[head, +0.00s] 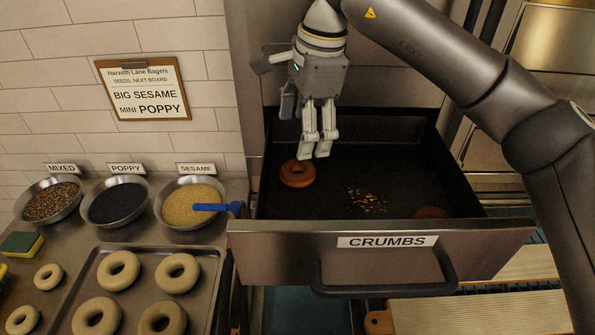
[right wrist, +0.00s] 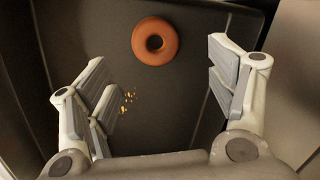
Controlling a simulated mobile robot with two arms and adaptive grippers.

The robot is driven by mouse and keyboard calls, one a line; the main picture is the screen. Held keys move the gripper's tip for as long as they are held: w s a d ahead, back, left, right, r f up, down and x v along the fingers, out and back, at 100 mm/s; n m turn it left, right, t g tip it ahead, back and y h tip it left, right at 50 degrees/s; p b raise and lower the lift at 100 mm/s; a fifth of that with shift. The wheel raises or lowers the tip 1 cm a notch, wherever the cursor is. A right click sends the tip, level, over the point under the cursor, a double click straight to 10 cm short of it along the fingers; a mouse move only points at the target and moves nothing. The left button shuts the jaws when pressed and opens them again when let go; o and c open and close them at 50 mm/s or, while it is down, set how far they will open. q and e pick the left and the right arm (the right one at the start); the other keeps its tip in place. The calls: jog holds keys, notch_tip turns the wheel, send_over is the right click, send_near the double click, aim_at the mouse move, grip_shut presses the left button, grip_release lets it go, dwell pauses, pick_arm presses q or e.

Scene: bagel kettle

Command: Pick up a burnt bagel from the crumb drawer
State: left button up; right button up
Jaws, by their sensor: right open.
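A dark brown bagel (head: 298,181) lies flat in the open crumb drawer (head: 490,234), toward its left side. A second brown bagel (head: 432,212) is near the drawer's front right, mostly hidden by the drawer front. My right gripper (head: 316,152) points down over the drawer, just up and right of the left bagel in the head view. It is open and empty. In the right wrist view, one whole bagel (right wrist: 168,46) lies on the drawer floor beyond the fingertips, with nothing between the fingers. My left gripper is not in view.
Loose crumbs (head: 368,200) lie mid-drawer. The drawer's walls and front handle (head: 385,290) surround the space. Left of it, a counter holds a tray (head: 210,262) of pale bagels, seed bowls and a blue-handled tool (head: 211,208) in the sesame bowl (head: 178,217).

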aim_at(300, 166)
notch_tip(300, 166, down, 2)
jog(key=shift+a+f+p, duration=0.15)
jog(key=shift+f+p, duration=0.1)
jog(key=shift+p, duration=0.05)
jog(key=shift+f, duration=0.5)
jog(key=shift+s+f+p, duration=0.1)
jog(key=shift+f+p, duration=0.25)
jog(key=shift+p, duration=0.1)
notch_tip(300, 166, down, 3)
jog(key=shift+f+p, duration=0.2)
jog(key=shift+p, duration=0.75)
jog(key=shift+a+f, duration=0.15)
jog(key=shift+f, duration=0.4)
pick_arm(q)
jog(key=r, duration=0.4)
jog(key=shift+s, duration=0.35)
pick_arm(e)
jog(key=c, duration=0.9)
